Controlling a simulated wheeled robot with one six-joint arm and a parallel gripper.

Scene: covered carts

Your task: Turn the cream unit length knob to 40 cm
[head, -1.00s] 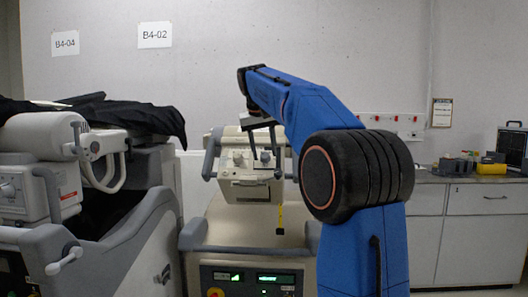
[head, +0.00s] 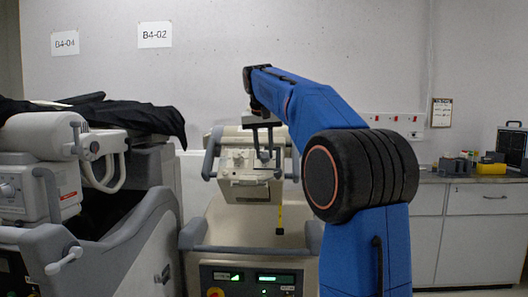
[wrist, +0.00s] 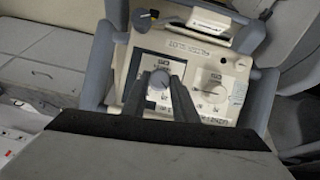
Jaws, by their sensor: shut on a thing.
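The cream unit (head: 250,188) is a box with grey side handles on a cart in the middle of the head view. Its face also fills the middle of the wrist view (wrist: 185,48). My gripper (head: 264,150) is at the right part of this face in the head view. In the wrist view its dark fingers (wrist: 159,88) are shut on a round grey knob (wrist: 158,77) set on a dark-edged plate. A second, pale knob (wrist: 212,85) sits beside it, untouched. The scale marks are too blurred to read, and the fingers hide part of the held knob's plate.
The cart base has a panel with green displays (head: 275,278). A larger grey machine (head: 100,220) under black cloth (head: 130,112) stands at left. A counter (head: 470,178) is at right.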

